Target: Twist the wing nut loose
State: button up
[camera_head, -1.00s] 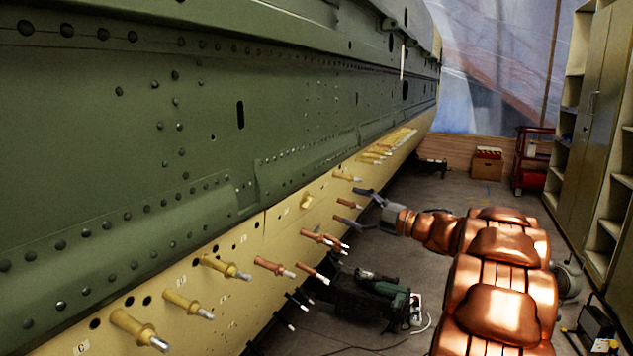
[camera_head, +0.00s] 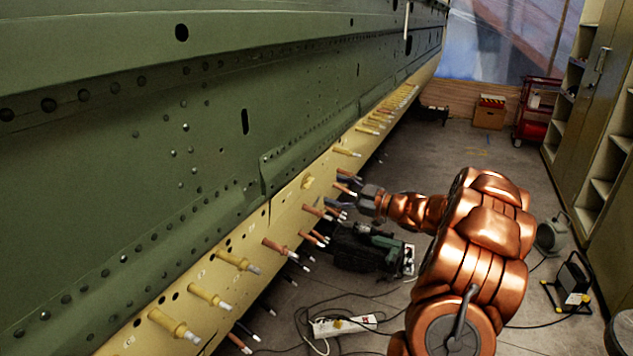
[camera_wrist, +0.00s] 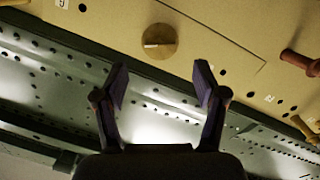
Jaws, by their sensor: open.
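A small tan wing-shaped piece, apparently the wing nut (camera_head: 307,182), sits on the yellow lower panel of the fuselage. In the wrist view, a round tan piece with a pale slot-like mark, likely the same wing nut (camera_wrist: 158,42), lies ahead of my gripper, beyond the fingertips and roughly centred between them. My gripper (camera_head: 338,196) is to the right of the wing nut in the head view, beside the row of fasteners. Its two dark fingers stand wide apart with nothing between them in the wrist view (camera_wrist: 162,82). I cannot tell the exact distance to the nut.
Several tan and copper fasteners stick out of the yellow panel (camera_head: 235,232) around the gripper; a copper one (camera_wrist: 298,62) is to the right in the wrist view.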

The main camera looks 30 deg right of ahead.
aim_at(309, 182)
jog(key=p+x, duration=0.1)
jog(key=x, duration=0.5)
jog(key=shift+w, duration=0.2)
jog(key=shift+a, duration=0.15)
jog(key=shift+c, duration=0.4)
